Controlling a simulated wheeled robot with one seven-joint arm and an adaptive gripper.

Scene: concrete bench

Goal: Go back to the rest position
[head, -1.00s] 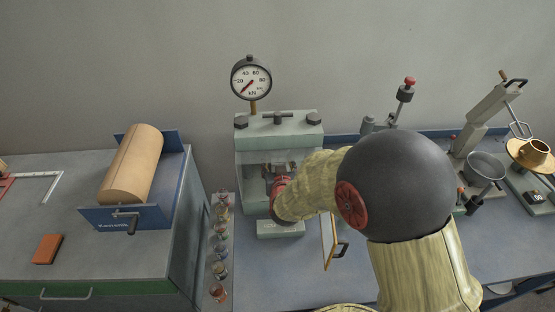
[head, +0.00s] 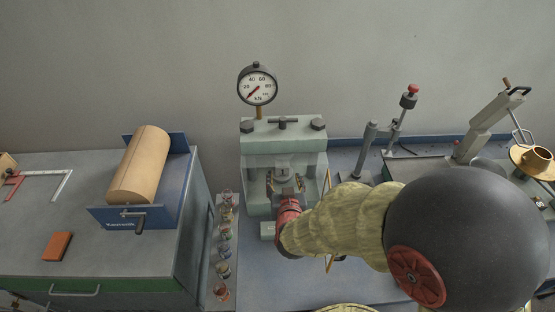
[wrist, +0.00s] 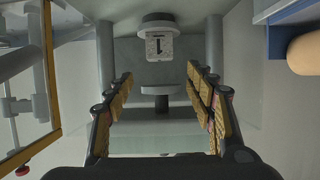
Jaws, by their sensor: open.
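My gripper (head: 285,183) points into the open front of the pale green press (head: 283,143), with my arm reaching in from the lower right. In the wrist view, which appears upside down, its two padded fingers (wrist: 160,84) are spread with nothing between them. Beyond the fingertips, a small light grey block (wrist: 159,46) with a dark mark touches a round platen (wrist: 158,19). Another round platen (wrist: 155,90) faces it across a gap. The fingers look apart from the block. My arm hides part of the press front.
A gold-framed door (wrist: 52,70) stands open beside the press. A pressure gauge (head: 257,84) rises above it. Several small jars (head: 224,251) line the bench left of it. A brown roll (head: 139,165) is further left; a stand (head: 408,100) is at right.

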